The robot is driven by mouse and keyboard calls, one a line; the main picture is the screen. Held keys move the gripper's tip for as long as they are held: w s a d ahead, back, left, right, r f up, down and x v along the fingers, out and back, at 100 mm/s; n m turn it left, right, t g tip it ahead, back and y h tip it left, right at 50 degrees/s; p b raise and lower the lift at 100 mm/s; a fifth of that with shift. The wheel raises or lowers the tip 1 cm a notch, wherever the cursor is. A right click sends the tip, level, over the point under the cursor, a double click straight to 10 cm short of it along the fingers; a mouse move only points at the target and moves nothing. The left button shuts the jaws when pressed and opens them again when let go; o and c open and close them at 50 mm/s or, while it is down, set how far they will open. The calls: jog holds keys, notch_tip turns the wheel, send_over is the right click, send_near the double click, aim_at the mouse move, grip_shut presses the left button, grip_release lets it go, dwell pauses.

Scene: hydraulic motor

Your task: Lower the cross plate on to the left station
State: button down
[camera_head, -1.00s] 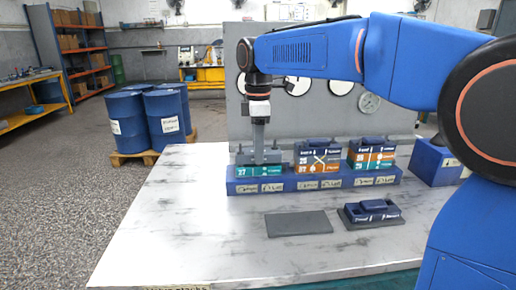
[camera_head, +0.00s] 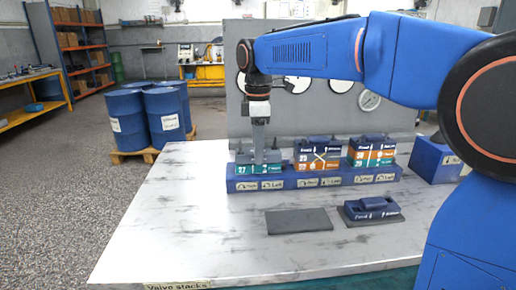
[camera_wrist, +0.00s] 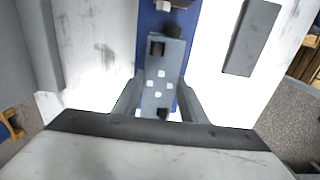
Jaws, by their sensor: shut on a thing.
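My gripper (camera_head: 259,150) points straight down at the left station of the blue base (camera_head: 310,183). It is shut on a grey-topped plate, the one I take for the cross plate (camera_wrist: 160,75). In the wrist view this plate lies between the two fingers, with several pale square ports on top and dark posts beyond. In the head view a teal face (camera_head: 246,170) shows at the left station, right under the fingers. No cross mark is readable there. Whether the plate is fully seated is too small to tell.
A middle stack (camera_head: 318,160) with a white cross mark and a right stack (camera_head: 372,153) stand close by on the base. In front lie a flat grey slab (camera_head: 298,221) and a blue block on a plate (camera_head: 371,210). The table's left side is clear.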

jog(key=shift+f, duration=0.15)
jog(key=c, duration=1)
grip_release()
